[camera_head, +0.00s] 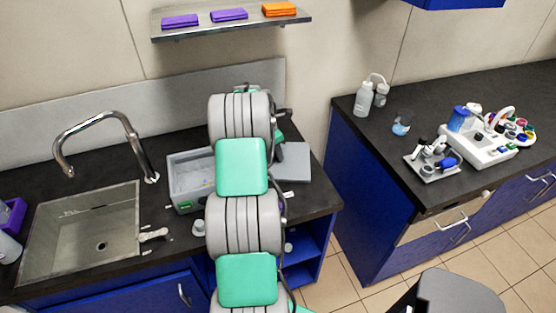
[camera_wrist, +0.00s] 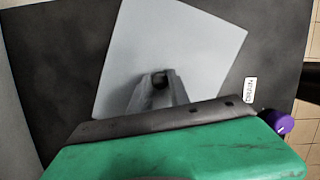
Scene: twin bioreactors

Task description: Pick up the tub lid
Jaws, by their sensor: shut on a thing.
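The tub lid is a flat grey rectangular plate (camera_wrist: 172,42). In the wrist view it lies beneath my gripper (camera_wrist: 160,80), whose fingertips are closed together on a small dark knob at its middle. In the head view the lid (camera_head: 293,162) shows to the right of my arm, over the dark counter, partly hidden by the arm. I cannot tell whether it touches the counter. The grey tub (camera_head: 176,190) stands to the left of my arm, open at the top, with a green mark on its front. My gripper's fingers are hidden in the head view.
A sink (camera_head: 80,235) with a tall curved tap (camera_head: 105,122) is at the left. A shelf (camera_head: 230,26) with purple and orange items hangs above. A right-hand counter (camera_head: 400,165) holds bottles and lab devices. A grey seat-like object (camera_head: 455,295) stands at the lower right.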

